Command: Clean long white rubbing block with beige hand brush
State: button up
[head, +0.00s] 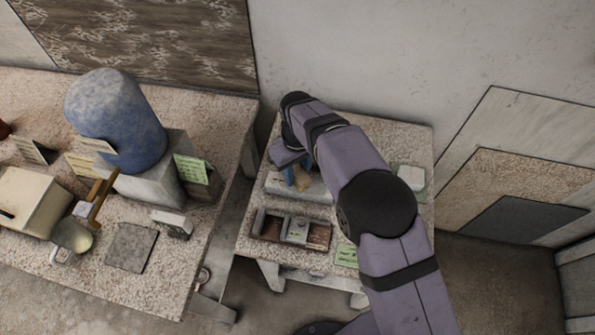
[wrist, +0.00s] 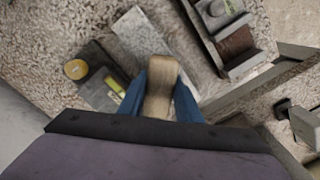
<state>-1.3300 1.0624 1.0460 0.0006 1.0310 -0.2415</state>
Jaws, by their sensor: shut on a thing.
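My gripper (head: 294,176) is over the smaller table, its blue fingers shut on the beige hand brush (head: 303,183). In the wrist view the brush (wrist: 158,88) stands out between the two fingers (wrist: 160,78). A long pale block (wrist: 140,30), which looks like the white rubbing block, lies flat on the table beyond the brush. The brush overlaps its near end in the wrist view; I cannot tell whether they touch. In the head view the block (head: 278,186) shows partly behind my gripper. The brush's bristles are hidden.
A compartmented tray (wrist: 239,68) lies to the right of the block, and also shows in the head view (head: 257,227). A dark grey piece (wrist: 95,95) with a yellow disc (wrist: 76,69) lies left. A pale block (head: 410,178) sits at the table's right. A larger table with a blue cylinder (head: 115,120) stands left.

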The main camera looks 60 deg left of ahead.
aim_at(305, 180)
jog(key=shift+d+r+p, duration=0.6)
jog(key=shift+d+r, duration=0.15)
jog(key=shift+d, duration=0.25)
jog(key=shift+f+b, duration=0.5)
jog(key=shift+f, duration=0.3)
jog(key=shift+d, duration=0.1)
jog(key=shift+d+r, duration=0.15)
jog(key=shift+d, duration=0.4)
jog(key=shift+d+p, duration=0.3)
jog(key=shift+d, duration=0.2)
jog(key=shift+a, duration=0.1)
